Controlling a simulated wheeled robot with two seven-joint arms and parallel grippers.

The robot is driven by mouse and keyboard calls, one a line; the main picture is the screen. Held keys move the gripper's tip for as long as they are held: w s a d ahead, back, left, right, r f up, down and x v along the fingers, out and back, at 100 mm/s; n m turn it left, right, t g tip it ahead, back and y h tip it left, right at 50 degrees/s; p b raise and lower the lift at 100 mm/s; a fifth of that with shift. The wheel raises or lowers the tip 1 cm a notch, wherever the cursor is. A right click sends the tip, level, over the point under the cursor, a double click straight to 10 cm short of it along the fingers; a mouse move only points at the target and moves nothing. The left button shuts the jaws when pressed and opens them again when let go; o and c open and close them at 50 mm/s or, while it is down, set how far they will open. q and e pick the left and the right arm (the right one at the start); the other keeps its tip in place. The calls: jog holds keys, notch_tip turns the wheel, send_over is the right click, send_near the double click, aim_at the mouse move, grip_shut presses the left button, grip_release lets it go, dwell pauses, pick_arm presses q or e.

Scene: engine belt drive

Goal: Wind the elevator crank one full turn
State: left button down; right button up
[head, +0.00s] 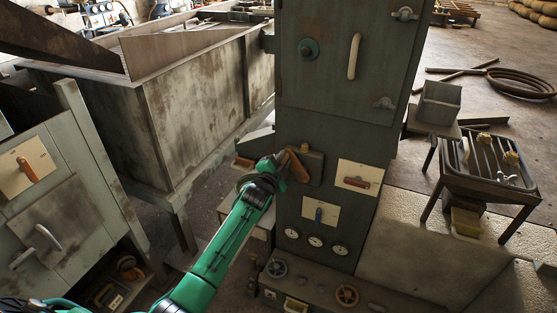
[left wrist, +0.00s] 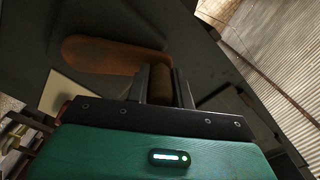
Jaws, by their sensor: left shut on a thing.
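The crank sits on the front of the tall grey-green cabinet (head: 345,130), with a dark hub block behind it. Its orange-brown arm (head: 298,166) slants in the head view, and it also shows as a rounded orange bar in the left wrist view (left wrist: 105,55). My left gripper (head: 279,163) is at the arm's left end. In the left wrist view, its two fingers (left wrist: 161,88) are shut around a brownish grip (left wrist: 161,82). The fingers hide part of the grip. My right gripper is not in view.
A red-handled plate (head: 359,177) is to the right. A large metal hopper (head: 200,100) stands left. A tray table (head: 488,165) stands right.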

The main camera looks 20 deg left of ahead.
aim_at(300, 162)
pick_arm(q)
jog(key=shift+d+r+m, duration=0.5)
jog(key=shift+d+m, duration=0.25)
jog(key=shift+m, duration=0.25)
jog(key=d+m, duration=0.1)
jog(key=m, duration=0.1)
jog(key=d+m, duration=0.2)
jog(key=m, duration=0.1)
jog(key=shift+s+d+r, duration=0.1)
jog(key=shift+d+r, duration=0.1)
jog(key=shift+d, duration=0.1)
jog(key=shift+d+f+m, duration=0.1)
jog(key=shift+d+m, duration=0.25)
jog(key=shift+m, duration=0.05)
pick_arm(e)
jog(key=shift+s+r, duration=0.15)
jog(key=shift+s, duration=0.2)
pick_arm(q)
jog(key=c, duration=1.2)
grip_release()
jog(key=shift+d, duration=0.1)
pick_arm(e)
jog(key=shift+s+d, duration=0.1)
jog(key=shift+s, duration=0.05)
